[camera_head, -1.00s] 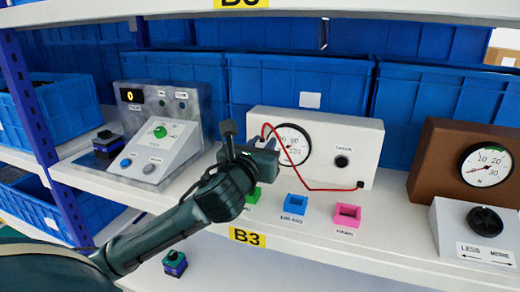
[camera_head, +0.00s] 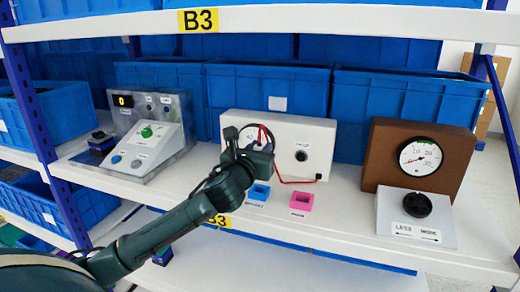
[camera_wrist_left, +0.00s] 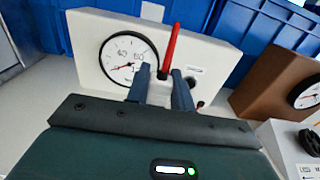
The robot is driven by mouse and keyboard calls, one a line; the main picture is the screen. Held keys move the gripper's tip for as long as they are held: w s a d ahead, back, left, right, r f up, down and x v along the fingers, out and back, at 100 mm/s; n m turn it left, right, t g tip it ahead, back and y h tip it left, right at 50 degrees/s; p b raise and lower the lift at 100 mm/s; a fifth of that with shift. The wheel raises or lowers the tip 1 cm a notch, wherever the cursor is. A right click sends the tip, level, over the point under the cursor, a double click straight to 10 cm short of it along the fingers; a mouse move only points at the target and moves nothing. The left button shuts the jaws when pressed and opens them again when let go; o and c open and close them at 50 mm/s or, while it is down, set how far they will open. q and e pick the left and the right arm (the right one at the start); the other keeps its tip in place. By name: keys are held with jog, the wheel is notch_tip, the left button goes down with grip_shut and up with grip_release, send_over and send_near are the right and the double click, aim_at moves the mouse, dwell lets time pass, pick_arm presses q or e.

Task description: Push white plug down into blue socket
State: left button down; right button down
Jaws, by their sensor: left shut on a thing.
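My left gripper (camera_head: 262,146) is in front of the white gauge box, above the shelf. In the left wrist view its two fingers (camera_wrist_left: 161,88) are closed on the white plug (camera_wrist_left: 159,93), which has a red cable (camera_wrist_left: 171,48) rising from it. The plug is hidden behind the gripper in the head view. The socket does not show in the wrist view. My right gripper is not in view.
A pink socket (camera_head: 301,201) sits right of the blue one. The white gauge box (camera_head: 318,139) stands behind, with the red cable running to its lower right. A grey control panel (camera_head: 148,146) is at left, a brown gauge box (camera_head: 384,151) with black knob (camera_head: 417,204) at right.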

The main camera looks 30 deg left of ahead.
pick_arm(q)
jog(key=shift+a, duration=0.1)
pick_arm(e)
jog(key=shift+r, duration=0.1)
pick_arm(q)
jog(key=shift+p, duration=0.4)
jog(key=shift+f+b, duration=0.45)
jog(key=shift+f, duration=0.25)
jog(key=shift+f+b, duration=0.5)
jog(key=shift+f, duration=0.4)
notch_tip(320, 180, down, 2)
jog(key=shift+b, duration=0.6)
jog(key=shift+f, duration=0.3)
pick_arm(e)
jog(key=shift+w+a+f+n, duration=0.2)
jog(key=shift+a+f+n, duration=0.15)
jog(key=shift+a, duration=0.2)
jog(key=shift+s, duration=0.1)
